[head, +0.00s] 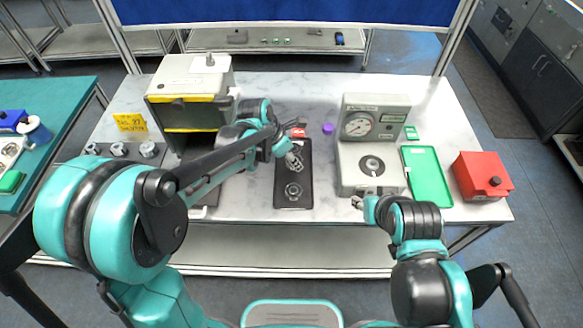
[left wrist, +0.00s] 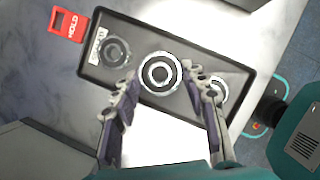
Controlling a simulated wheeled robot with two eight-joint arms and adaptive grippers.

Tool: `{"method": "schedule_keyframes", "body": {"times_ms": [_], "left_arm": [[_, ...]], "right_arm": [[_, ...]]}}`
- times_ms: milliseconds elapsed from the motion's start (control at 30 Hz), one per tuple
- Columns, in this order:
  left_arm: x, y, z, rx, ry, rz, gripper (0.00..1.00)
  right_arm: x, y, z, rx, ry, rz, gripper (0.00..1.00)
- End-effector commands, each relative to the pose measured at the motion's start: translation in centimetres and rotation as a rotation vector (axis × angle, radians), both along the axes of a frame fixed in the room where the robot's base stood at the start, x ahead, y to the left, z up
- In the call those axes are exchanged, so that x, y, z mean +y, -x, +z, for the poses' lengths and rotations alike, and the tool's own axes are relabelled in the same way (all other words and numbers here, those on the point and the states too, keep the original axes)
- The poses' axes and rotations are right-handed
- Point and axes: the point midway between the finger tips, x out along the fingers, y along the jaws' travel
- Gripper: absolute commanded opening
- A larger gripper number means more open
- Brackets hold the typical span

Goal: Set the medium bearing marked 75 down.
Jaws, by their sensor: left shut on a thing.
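The medium bearing (left wrist: 160,72), a bright metal ring, sits between the fingertips of my left gripper (left wrist: 163,82) in the left wrist view, over the middle of the black tray (left wrist: 240,67). I cannot read its mark or tell whether it touches the tray. In the head view my left gripper (head: 294,160) is above the same black tray (head: 281,170), the bearing mostly hidden. Another ring (head: 293,190) lies at the tray's near end; the left wrist view shows it partly behind a finger. My right gripper (head: 357,202) is by the gauge machine's front edge; its opening is unclear.
A red HOLD tag (left wrist: 68,24) stands at the tray's end. The gauge machine (head: 378,153), green tray (head: 427,175) and red box (head: 482,175) are to the right. A grey box machine (head: 190,75) and several grey round parts (head: 118,150) are to the left.

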Motion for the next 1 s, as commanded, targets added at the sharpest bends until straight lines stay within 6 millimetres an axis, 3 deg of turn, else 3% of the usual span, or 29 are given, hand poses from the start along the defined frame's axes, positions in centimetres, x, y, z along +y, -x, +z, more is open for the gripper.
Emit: {"method": "schedule_keyframes", "body": {"times_ms": [300, 700, 733, 800, 1000], "left_arm": [[0.0, -0.1, -3.9, 0.0, 0.0, 0.0, 0.09], [0.0, -0.1, -4.4, -0.001, 0.001, 0.0, 0.09], [0.0, -0.1, -4.4, 0.0, 0.0, 0.0, 0.49], [0.0, -0.1, -4.3, 0.0, 0.0, 0.0, 0.64], [0.0, -0.1, -4.3, 0.0, 0.0, 0.0, 0.64]], "right_arm": [[0.0, 0.0, -1.7, 0.0, 0.0, 0.0, 0.4], [0.0, 0.0, -2.0, 0.0, 0.0, 0.0, 0.4], [0.0, 0.0, -1.9, 0.0, 0.0, 0.0, 0.4], [0.0, 0.0, -1.8, 0.0, 0.0, 0.0, 0.4], [0.0, 0.0, -1.8, 0.0, 0.0, 0.0, 0.4]]}}
